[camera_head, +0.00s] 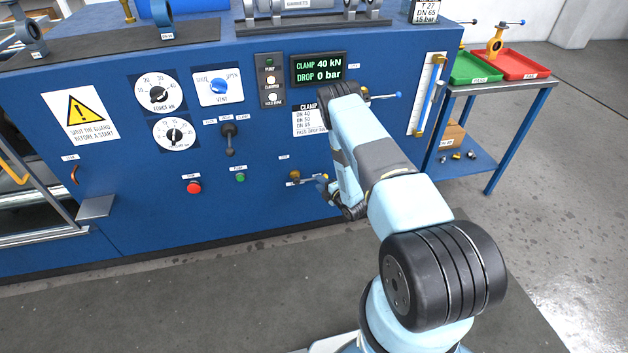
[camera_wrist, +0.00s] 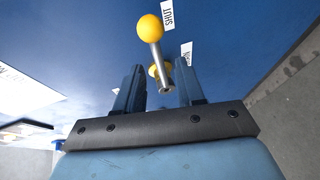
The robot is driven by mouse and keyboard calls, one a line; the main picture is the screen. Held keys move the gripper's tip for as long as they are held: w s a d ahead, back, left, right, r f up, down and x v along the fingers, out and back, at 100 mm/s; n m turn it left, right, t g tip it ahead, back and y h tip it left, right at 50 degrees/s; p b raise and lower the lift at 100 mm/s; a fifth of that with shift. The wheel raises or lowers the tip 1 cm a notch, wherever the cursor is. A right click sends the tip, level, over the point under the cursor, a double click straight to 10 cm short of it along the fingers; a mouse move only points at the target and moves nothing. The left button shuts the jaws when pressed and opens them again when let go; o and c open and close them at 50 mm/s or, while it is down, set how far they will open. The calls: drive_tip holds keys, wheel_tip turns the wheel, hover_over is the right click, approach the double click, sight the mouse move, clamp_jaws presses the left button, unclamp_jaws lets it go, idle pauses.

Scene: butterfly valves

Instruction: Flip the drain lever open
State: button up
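The drain lever (camera_wrist: 157,60) shows in the wrist view as a metal rod with a round yellow knob (camera_wrist: 150,28) at one end. The knob is beside a SHUT label (camera_wrist: 167,14). A second, brass-yellow part (camera_wrist: 153,71) shows behind the rod. In the head view the brass drain valve (camera_head: 295,177) sits low on the blue panel, just left of my gripper (camera_head: 325,188). In the wrist view my gripper (camera_wrist: 158,76) is open, a finger on each side of the rod's near end. No contact shows; the depth between rod and fingers is unclear.
The blue cabinet (camera_head: 255,205) fills the middle, with a red button (camera_head: 194,187), a green button (camera_head: 240,178) and a black lever (camera_head: 229,140) left of the valve. A display (camera_head: 318,69) reads clamp 40 kN, drop 0 bar. A side table (camera_head: 500,90) with trays stands right.

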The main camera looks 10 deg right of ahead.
sight(311, 179)
drive_tip(key=shift+x, duration=2.5)
drive_tip(key=shift+f, duration=0.1)
clamp_jaws()
